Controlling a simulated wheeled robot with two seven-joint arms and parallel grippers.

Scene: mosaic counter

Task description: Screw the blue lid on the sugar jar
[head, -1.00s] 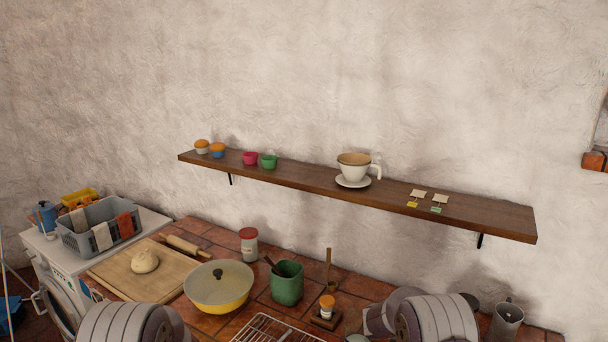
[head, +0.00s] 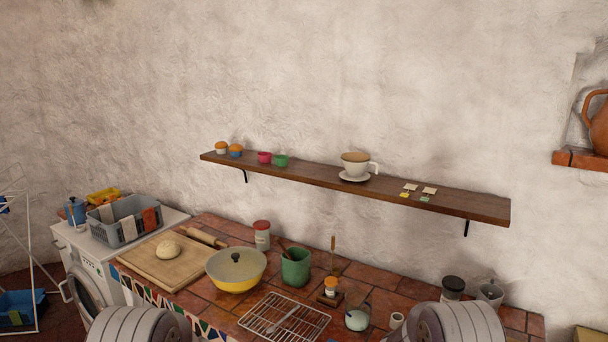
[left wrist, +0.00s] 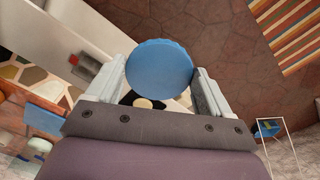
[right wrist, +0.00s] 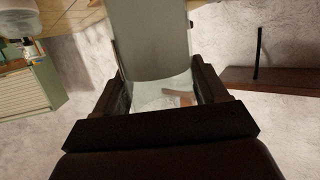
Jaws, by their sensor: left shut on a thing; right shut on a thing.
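The blue lid (left wrist: 159,68) is round and lies flat-on to the camera in the left wrist view. My left gripper (left wrist: 160,85) is shut on it, with one finger at each side. A clear, greyish glass jar (right wrist: 158,45), which looks like the sugar jar, fills the middle of the right wrist view. My right gripper (right wrist: 161,88) is shut on it, with fingers on both sides. The jar's mouth and contents cannot be made out. The lid and jar are apart, each in its own gripper. The head view shows only my arm links, not the grippers.
The tiled counter (head: 205,308) holds a yellow pan (head: 232,278), a green pot (head: 296,273), a wire rack (head: 262,325), a round pale vessel (head: 357,318) and a black-lidded jar (head: 453,286). A wooden shelf (head: 320,176) runs along the wall above.

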